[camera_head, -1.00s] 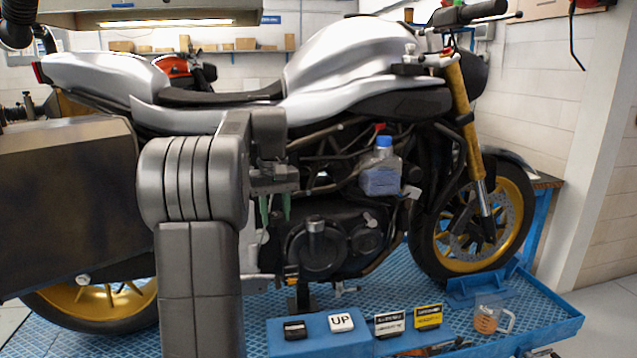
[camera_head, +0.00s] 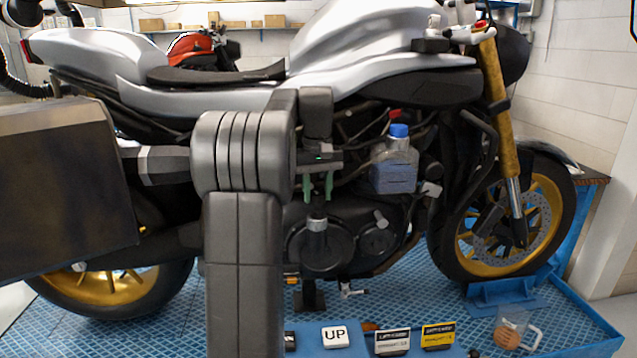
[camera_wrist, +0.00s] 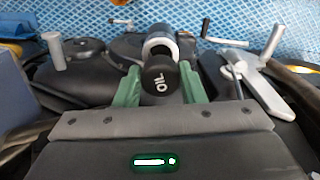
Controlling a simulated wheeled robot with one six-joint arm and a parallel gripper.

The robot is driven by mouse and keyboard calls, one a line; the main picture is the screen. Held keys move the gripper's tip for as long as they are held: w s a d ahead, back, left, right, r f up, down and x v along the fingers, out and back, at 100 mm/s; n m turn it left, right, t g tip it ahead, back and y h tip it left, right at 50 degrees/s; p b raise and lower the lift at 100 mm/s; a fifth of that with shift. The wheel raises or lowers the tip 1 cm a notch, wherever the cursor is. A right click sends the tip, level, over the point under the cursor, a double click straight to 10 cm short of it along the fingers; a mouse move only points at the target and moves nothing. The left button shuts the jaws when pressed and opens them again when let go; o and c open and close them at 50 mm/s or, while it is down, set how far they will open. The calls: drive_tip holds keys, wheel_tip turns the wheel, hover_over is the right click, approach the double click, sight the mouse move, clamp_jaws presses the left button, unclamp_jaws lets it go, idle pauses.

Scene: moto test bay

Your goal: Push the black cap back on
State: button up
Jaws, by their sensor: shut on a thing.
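The black cap (camera_wrist: 159,82), marked OIL in white, is between the green fingers of my gripper (camera_wrist: 159,72) in the wrist view. My gripper is shut on it. The silver round filler neck (camera_wrist: 160,42) shows just beyond the cap, its rim partly hidden by it. In the head view my gripper (camera_head: 318,198) is right above the silver neck (camera_head: 317,226) on the dark engine cover. I cannot tell whether cap and neck touch.
A bottle with a blue cap (camera_head: 395,172) stands on the motorcycle (camera_head: 240,105) right of my gripper. Levers and pegs (camera_wrist: 240,72) stick up around the neck.

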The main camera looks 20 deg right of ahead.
sight(317, 194)
drive_tip(key=shift+f+b, duration=0.65)
drive_tip(key=shift+f, duration=1.1)
drive_tip(key=shift+s+r+p, duration=0.1)
drive_tip(key=shift+s+p, duration=0.05)
drive_tip(key=shift+p, duration=0.45)
drive_tip(key=shift+f, duration=0.3)
idle(1.4)
drive_tip(key=o, duration=1.5)
drive_tip(key=shift+r, duration=3.55)
